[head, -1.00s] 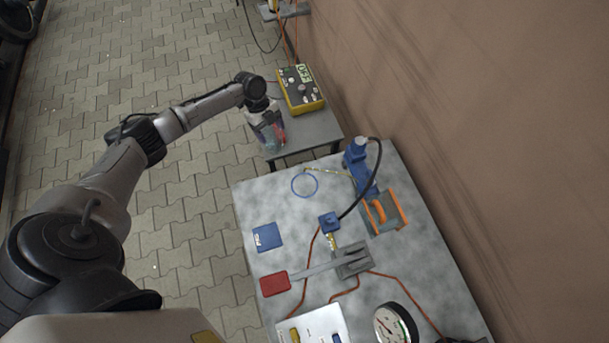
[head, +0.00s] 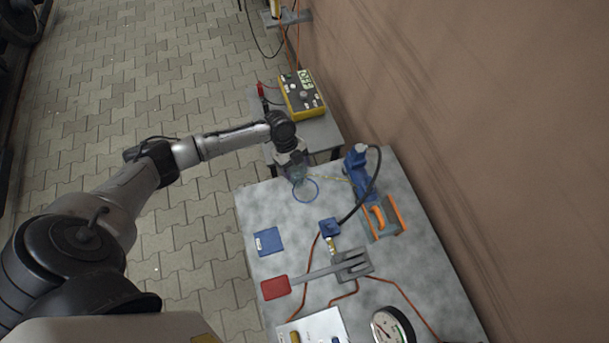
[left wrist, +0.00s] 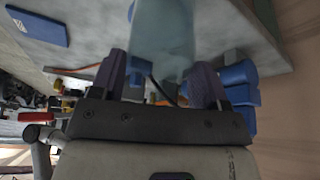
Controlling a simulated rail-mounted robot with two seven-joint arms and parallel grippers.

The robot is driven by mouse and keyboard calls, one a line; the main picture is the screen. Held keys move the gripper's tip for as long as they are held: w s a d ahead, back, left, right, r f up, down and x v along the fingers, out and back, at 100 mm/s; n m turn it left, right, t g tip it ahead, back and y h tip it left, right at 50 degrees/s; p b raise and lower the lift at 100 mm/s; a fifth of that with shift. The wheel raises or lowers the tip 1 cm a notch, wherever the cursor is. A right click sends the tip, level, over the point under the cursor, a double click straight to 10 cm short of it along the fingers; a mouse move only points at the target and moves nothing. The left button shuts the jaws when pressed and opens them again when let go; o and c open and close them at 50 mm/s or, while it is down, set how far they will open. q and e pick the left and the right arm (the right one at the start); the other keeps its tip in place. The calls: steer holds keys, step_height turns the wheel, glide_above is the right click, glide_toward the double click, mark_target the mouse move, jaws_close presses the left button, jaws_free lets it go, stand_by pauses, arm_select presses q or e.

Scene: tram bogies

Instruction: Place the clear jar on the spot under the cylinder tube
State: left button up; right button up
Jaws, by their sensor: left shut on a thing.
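My left gripper (head: 292,166) is shut on the clear jar (head: 298,178), a see-through bluish vessel. In the left wrist view the jar (left wrist: 163,38) stands between the two purple fingers (left wrist: 160,82). My right gripper is not in view.
The grey table (head: 275,205) also holds a blue pad (head: 268,241), a fork-shaped tool with a red handle (head: 275,287), an orange-handled tool (head: 379,216) and a gauge (head: 391,327). A yellow meter (head: 301,94) stands on a small side table beyond. A brown wall is at right.

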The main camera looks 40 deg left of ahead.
mark_target(304, 177)
arm_select(q)
steer(key=d, duration=0.4)
steer(key=shift+s+d+p, duration=0.3)
steer(key=shift+d+p, duration=0.05)
steer(key=shift+p, duration=0.05)
steer(key=shift+a+f, duration=0.2)
steer(key=shift+f, duration=0.1)
steer(key=shift+f, duration=0.15)
steer(key=o, duration=1.1)
steer(key=shift+o, duration=0.2)
steer(key=v, duration=1.2)
steer(key=shift+p, duration=0.3)
steer(key=shift+w, duration=0.1)
